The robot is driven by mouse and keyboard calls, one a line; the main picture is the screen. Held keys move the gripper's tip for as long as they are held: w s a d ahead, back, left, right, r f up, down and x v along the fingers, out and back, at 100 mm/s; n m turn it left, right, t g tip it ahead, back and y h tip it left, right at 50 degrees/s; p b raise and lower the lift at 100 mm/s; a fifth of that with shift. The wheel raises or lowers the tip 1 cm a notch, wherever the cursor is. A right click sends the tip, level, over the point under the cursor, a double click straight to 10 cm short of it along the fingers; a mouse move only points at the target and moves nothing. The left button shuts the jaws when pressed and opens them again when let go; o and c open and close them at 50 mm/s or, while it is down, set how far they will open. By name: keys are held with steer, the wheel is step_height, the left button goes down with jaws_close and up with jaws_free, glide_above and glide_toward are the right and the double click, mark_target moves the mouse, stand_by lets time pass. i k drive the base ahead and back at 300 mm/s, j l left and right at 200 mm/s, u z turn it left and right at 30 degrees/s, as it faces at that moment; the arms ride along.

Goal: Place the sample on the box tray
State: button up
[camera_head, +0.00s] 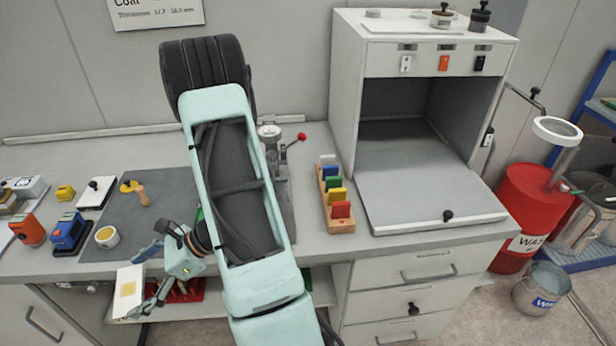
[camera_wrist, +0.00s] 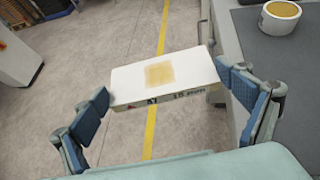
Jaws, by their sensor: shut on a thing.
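The sample is a white block (camera_head: 128,291) with a tan square on top. My gripper (camera_head: 142,284) is shut on it and holds it in front of the bench's left part, out over the floor. In the wrist view the sample (camera_wrist: 128,81) sits between the two fingers of my gripper (camera_wrist: 165,92), and its front edge bears a partly readable "15 mm" marking. The box is an open-fronted white cabinet (camera_head: 345,100) at the right of the bench. Its grey tray (camera_head: 415,200) lies flat in front of the opening, with a black knob at its front edge; the tray is empty.
A wooden rack of coloured blocks (camera_head: 340,225) stands just left of the tray. A dark mat (camera_head: 165,195) carries a yellow-filled cup (camera_head: 107,237). My arm hides part of the bench middle. A red waste drum (camera_head: 525,215) stands right of the bench.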

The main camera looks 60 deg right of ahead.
mark_target(441, 194)
steer(key=k+l, duration=0.3)
steer(key=k+l+z, duration=0.1)
steer(key=k+l, duration=0.25)
steer(key=l, duration=0.15)
steer(key=k+l, duration=0.3)
steer(key=l, duration=0.15)
steer(key=k+l+z, duration=0.1)
steer(key=k+l, duration=0.2)
steer(key=l, duration=0.15)
steer(key=k+l, duration=0.3)
steer(key=l, duration=0.15)
steer(key=k+l+z, duration=0.1)
steer(key=k+l, duration=0.2)
steer(key=l, duration=0.15)
steer(key=i+l+z, duration=0.15)
steer(key=l, duration=0.3)
steer(key=i+l+u, duration=0.15)
steer(key=l, duration=0.2)
steer(key=i+l+u, duration=0.2)
steer(key=k+l, duration=0.1)
